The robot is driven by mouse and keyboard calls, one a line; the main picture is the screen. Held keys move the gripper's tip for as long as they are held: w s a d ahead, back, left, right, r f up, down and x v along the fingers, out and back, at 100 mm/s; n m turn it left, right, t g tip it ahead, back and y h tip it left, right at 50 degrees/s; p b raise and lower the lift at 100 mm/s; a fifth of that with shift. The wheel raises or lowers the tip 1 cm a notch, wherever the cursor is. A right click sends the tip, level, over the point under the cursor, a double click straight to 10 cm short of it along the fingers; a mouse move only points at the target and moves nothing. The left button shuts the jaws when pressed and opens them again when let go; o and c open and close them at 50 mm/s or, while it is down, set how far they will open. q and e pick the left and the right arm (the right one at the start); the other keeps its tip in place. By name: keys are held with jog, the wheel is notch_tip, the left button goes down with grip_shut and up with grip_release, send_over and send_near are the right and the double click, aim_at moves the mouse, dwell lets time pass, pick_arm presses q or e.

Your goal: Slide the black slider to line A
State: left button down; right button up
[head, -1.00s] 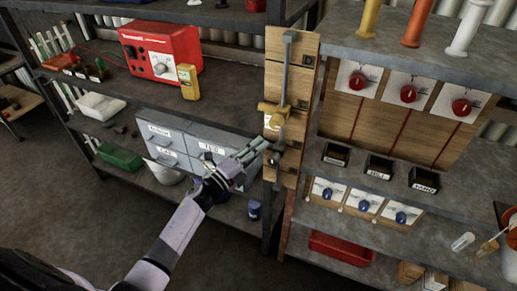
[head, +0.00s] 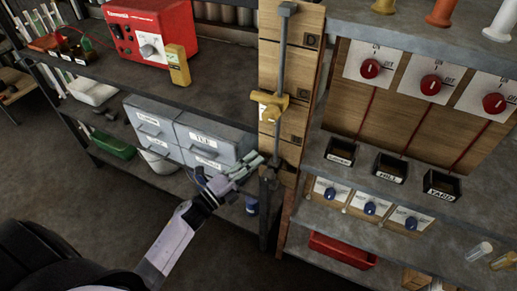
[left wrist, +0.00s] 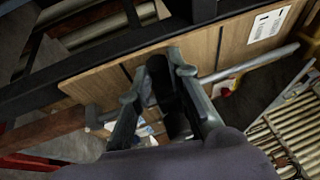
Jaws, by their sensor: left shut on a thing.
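A wooden board with a vertical grey rail (head: 282,62) stands between the shelves in the head view. A yellow slider (head: 269,105) sits midway on the rail. The black slider (head: 270,173) is low on the rail, small and partly hidden by my left gripper (head: 257,162). My left gripper is shut on it from the left side. In the left wrist view a dark piece (left wrist: 162,82) lies between the fingers of the left gripper (left wrist: 168,75). Line labels D, C and B show on the board's right edge; line A cannot be made out. My right gripper is out of view.
Shelves with grey drawers (head: 205,137) and a red device (head: 145,32) stand left of the board. Right of it are red knobs (head: 431,85), black labelled boxes (head: 391,168) and blue knobs (head: 370,208). A red tray (head: 342,251) sits lower down.

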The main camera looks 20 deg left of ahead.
pick_arm(q)
notch_tip(320, 180, down, 4)
jog(key=shift+f+b, duration=0.1)
jog(key=shift+b, duration=1.1)
jog(key=c, duration=1.8)
grip_release()
jog(key=o, duration=0.3)
jog(key=shift+r, duration=0.2)
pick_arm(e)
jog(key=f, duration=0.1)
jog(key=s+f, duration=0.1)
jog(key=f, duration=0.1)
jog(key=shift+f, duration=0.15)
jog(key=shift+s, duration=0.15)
pick_arm(q)
jog(key=v, duration=1.2)
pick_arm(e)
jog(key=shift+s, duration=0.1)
